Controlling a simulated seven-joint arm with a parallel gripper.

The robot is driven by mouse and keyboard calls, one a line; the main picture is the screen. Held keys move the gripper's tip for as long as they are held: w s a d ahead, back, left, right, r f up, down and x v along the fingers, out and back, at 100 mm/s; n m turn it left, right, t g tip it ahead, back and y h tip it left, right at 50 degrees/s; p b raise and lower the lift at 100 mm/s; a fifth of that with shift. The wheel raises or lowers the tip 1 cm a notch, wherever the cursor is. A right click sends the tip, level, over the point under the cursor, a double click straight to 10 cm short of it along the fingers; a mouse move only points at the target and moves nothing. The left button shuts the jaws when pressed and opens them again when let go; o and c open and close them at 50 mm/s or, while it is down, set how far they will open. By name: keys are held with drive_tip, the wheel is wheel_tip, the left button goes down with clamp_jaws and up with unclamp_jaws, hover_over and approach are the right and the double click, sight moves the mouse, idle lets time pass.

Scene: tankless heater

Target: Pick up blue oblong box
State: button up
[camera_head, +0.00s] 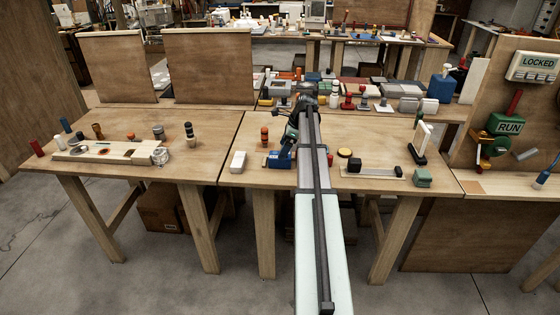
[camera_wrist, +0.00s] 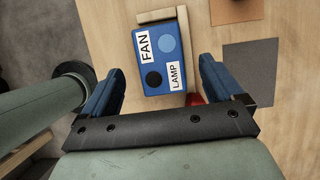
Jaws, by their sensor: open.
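A blue oblong box (camera_wrist: 172,75) with white FAN and LAMP labels and two round spots, one black and one light blue, lies below my gripper in the wrist view. In the head view the blue box (camera_head: 279,161) is near the front edge of the middle table, partly hidden by my arm. My gripper (camera_wrist: 161,68) is open. Its two blue fingers stand apart, one to the left and one to the right of the box in the picture, with visible gaps. I cannot tell the exact height of the fingertips over the box.
A wooden piece (camera_wrist: 157,15) lies against the box's far end. A red thing (camera_wrist: 195,99) shows beside its near right corner. A dark grey square (camera_wrist: 251,72) is to the right.

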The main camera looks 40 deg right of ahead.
drive_tip(key=shift+x, duration=2.45)
drive_tip(key=shift+f, duration=0.15)
drive_tip(key=shift+c, duration=0.4)
drive_tip(key=c, duration=1.2)
